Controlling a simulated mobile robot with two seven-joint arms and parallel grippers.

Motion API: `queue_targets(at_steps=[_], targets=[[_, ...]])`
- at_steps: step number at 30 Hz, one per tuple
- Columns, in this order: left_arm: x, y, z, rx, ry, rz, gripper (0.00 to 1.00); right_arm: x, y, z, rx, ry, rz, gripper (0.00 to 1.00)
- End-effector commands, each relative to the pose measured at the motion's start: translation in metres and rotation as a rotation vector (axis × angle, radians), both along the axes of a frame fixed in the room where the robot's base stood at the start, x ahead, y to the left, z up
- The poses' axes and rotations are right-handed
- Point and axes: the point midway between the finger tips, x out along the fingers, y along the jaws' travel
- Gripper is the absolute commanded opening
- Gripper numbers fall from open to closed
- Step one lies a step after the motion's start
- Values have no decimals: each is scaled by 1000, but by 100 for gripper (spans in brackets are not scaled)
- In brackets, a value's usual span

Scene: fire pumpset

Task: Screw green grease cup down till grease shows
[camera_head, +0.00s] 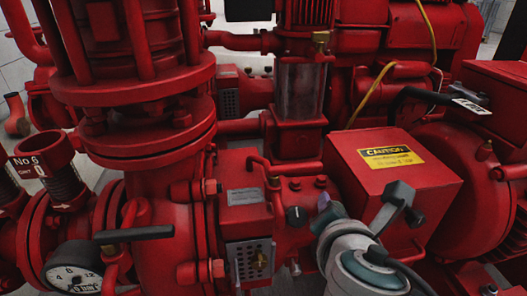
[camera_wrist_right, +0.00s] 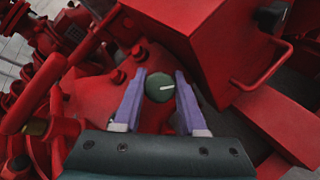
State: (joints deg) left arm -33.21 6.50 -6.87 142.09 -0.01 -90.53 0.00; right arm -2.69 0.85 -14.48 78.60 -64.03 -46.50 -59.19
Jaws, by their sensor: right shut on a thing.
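In the right wrist view, the green grease cup (camera_wrist_right: 160,88) is a small round dark-green cap with a white line across its face. It sits at the red pump housing between the two purple fingers of my right gripper (camera_wrist_right: 159,84). The fingers are shut on it from both sides. I cannot see any grease. My left gripper is not in view.
A red box with a yellow caution label (camera_head: 391,157) stands close on the right. A gauge (camera_head: 74,279) and a black lever (camera_head: 133,234) are at the lower left.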

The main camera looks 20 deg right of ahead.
Motion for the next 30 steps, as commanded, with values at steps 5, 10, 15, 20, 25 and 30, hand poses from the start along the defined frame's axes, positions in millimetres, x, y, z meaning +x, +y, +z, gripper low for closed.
queue_targets(at_steps=[5, 10, 15, 20, 25, 30], targets=[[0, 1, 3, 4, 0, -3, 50, 0, 0, 1, 39, -9, -40, 0], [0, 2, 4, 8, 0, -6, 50, 0, 0, 1, 55, -14, -56, 0], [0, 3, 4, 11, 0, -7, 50, 0, 0, 0, 58, -15, -58, 0], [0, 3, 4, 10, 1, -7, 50, 0, 0, 0, 57, -15, -58, 0], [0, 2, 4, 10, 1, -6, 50, 0, 0, 0, 57, -15, -58, 52], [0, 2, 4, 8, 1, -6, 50, 0, 0, 0, 57, -15, -58, 54]])
